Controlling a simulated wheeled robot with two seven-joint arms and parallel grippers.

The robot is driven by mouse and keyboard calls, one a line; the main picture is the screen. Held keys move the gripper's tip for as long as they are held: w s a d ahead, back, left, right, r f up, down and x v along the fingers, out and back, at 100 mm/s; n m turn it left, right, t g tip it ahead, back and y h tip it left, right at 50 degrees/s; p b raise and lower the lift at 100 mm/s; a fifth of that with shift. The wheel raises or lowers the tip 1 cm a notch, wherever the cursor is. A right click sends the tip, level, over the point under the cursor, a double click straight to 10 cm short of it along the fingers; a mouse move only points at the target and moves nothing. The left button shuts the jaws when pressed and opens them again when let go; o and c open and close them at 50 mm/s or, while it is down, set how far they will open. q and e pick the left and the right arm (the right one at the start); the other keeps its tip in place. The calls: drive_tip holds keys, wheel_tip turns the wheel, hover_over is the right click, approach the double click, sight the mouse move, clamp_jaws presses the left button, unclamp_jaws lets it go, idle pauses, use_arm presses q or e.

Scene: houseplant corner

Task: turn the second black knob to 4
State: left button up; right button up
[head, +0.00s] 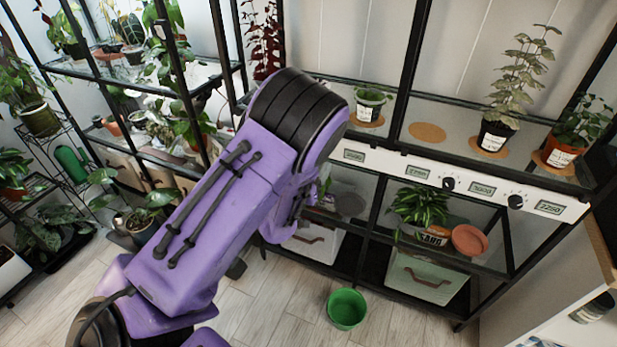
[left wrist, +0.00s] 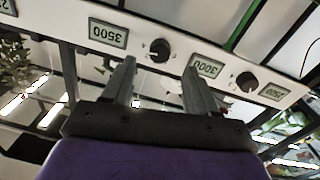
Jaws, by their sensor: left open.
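A white control panel (head: 400,168) with digital displays runs along the shelf front. Two black knobs show in the head view, one at the middle right (head: 448,184) and one further right (head: 515,201). My left arm covers the panel's left part. In the left wrist view, which is upside down, one black knob (left wrist: 160,51) lies just beyond and between the fingertips of my left gripper (left wrist: 158,68). The gripper is open and looks empty, apart from the knob. Another knob (left wrist: 246,82) is to its right. The dial numbers are too small to read. My right gripper is not in view.
Potted plants stand on the glass shelf above the panel, one in a black pot (head: 494,136). Below are a leafy plant (head: 421,206), a terracotta saucer (head: 469,240) and a pale green crate (head: 425,277). A green bucket (head: 346,309) stands on the floor.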

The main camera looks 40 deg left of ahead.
use_arm(q)
drive_tip(key=s, duration=0.2)
drive_tip(key=s+d, duration=0.1)
drive_tip(key=s, duration=0.2)
drive_tip(key=shift+s+b, duration=0.1)
drive_tip(key=shift+b, duration=0.25)
drive_tip(key=s+f+n+g, duration=0.1)
drive_tip(key=s+f+g, duration=0.3)
drive_tip(key=f, duration=0.4)
drive_tip(key=s+f+g, duration=0.3)
drive_tip(key=s+f, duration=0.2)
drive_tip(key=f, duration=0.2)
drive_tip(key=s+d+f+n+g, duration=0.1)
drive_tip(key=s+d+f+g, duration=0.1)
drive_tip(key=s+f, duration=0.4)
drive_tip(key=s+d+f+n+g, duration=0.1)
drive_tip(key=s+d+f+g, duration=0.2)
drive_tip(key=s, duration=1)
wheel_tip(320, 180, down, 4)
drive_tip(key=g, duration=0.2)
drive_tip(key=shift+s+g, duration=0.15)
drive_tip(key=shift+g, duration=0.15)
drive_tip(key=shift+r, duration=0.1)
